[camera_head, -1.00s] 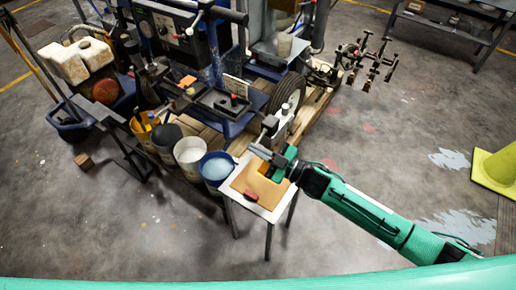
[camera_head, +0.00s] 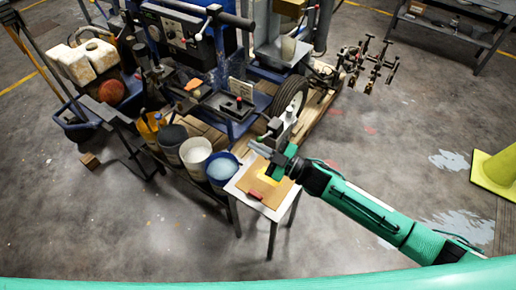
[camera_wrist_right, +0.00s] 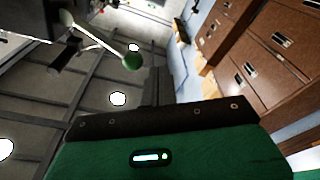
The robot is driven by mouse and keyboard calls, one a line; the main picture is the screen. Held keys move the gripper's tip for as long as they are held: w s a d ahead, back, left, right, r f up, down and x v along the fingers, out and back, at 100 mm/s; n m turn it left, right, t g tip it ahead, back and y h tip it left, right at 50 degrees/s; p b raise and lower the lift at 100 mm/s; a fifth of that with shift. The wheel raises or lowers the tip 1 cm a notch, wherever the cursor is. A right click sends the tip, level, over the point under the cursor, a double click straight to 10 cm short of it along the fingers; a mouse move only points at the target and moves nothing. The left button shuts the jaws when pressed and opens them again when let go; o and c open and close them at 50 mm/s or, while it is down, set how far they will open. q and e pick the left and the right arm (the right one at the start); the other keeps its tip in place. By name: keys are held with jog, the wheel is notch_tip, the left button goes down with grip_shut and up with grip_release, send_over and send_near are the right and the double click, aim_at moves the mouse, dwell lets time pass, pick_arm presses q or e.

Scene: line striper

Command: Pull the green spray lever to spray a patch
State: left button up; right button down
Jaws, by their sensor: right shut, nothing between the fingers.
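The green spray lever shows in the right wrist view as a pale rod with a green ball end (camera_wrist_right: 131,61). I cannot make the lever out in the head view. My right gripper (camera_head: 261,149) is shut and empty, beside the striping machine (camera_head: 205,60) and above a small white table (camera_head: 233,187). In the wrist view its dark fingers (camera_wrist_right: 157,87) are just right of the green ball; a gap appears between them, and I cannot tell the depth. A brown board (camera_head: 262,188) with a yellow area lies on the table. My left gripper is out of view.
Several buckets (camera_head: 196,152) stand left of the table. A red block (camera_head: 254,194) lies on the board. A machine wheel (camera_head: 289,100) is close behind my gripper. A yellow cone (camera_head: 496,165) stands far right. The floor between is open.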

jog(key=b+v, duration=0.2)
jog(key=v, duration=0.8)
jog(key=shift+f, duration=0.3)
jog(key=shift+w, duration=0.1)
